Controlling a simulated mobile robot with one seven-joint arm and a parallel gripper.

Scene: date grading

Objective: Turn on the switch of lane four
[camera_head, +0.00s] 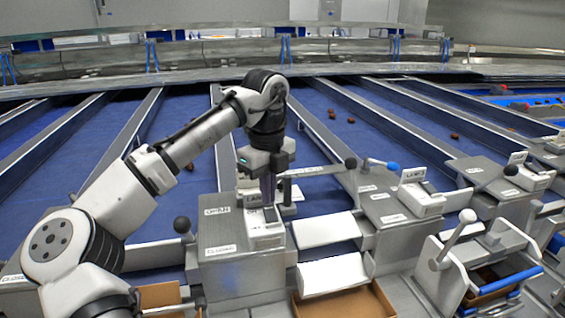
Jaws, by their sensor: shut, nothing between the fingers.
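My gripper (268,194) points down, its fingers shut and empty, just over a white switch box (266,239) on a grey lane housing. The fingers cover part of this box's "LAN…" label, so its number and switch are hidden. I cannot tell whether the fingertips touch the box. A similar white switch box (424,205) with a "LANE" label stands on the housing to the right, and another (532,179) stands farther right. Their lane numbers are too small to read, so I cannot tell which is lane four.
Black-knobbed levers (182,225) and a blue-tipped lever (392,166) stick up beside the housings. Blue lanes (330,115) with several dates run behind, split by grey dividers. A cardboard box (345,304) sits in front. A white-knobbed lever (466,217) stands at the right.

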